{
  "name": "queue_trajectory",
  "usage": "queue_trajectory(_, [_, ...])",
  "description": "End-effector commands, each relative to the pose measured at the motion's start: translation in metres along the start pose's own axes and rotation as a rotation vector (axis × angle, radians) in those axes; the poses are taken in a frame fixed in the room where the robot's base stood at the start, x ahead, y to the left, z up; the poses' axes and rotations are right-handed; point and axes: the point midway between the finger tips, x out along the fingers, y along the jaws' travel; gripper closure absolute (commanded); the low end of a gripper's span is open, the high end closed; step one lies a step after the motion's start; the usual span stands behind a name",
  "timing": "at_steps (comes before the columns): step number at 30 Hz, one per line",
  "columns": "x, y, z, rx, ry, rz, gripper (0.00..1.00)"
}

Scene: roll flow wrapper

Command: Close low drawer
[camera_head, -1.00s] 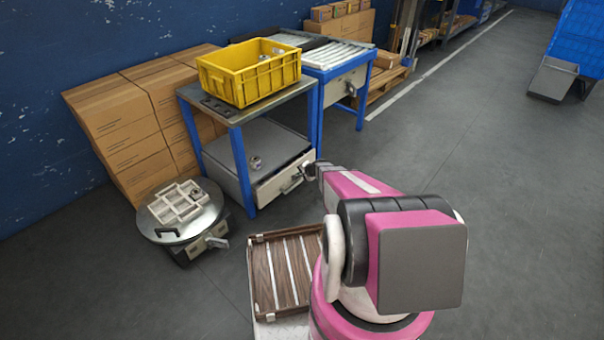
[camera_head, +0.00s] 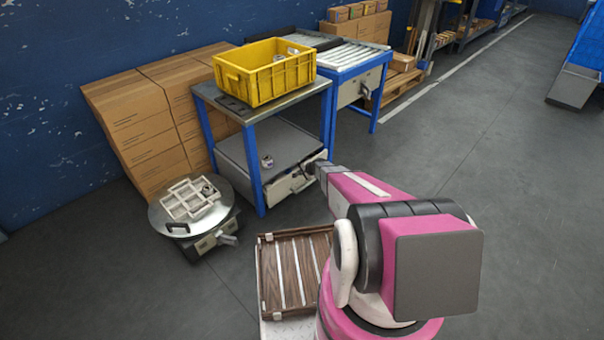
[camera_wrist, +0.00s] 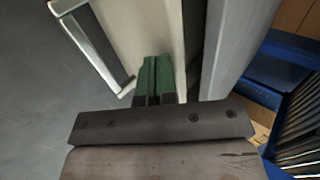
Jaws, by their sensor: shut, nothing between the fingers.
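The low drawer (camera_head: 282,190) is in the grey cabinet (camera_head: 262,147) on the low level of the blue-legged table. It has a cream front with a bar handle, partly hidden by my arm in the head view. How far it stands out is hard to tell. My gripper (camera_head: 309,168) is at the right end of the drawer front. In the wrist view, my gripper (camera_wrist: 152,82) has its green fingers together and empty, against or very near the cream front (camera_wrist: 143,28). The handle (camera_wrist: 104,55) is left of the fingers, not held.
A yellow crate (camera_head: 262,88) stands on the table top. A round machine with a white part tray (camera_head: 190,198) is on the floor at left. A roller table (camera_head: 345,57) stands behind. A wooden slatted tray (camera_head: 270,275) is beside my arm.

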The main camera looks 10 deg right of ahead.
Motion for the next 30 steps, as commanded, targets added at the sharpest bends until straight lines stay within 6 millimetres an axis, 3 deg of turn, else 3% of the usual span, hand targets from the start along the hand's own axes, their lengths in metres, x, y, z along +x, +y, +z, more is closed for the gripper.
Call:
queue_trajectory(11, [0.035,-0.032,-0.001,-0.001,0.000,-0.001,1.00])
queue_trajectory(30, [0.030,-0.028,-0.003,0.001,-0.001,-0.002,1.00])
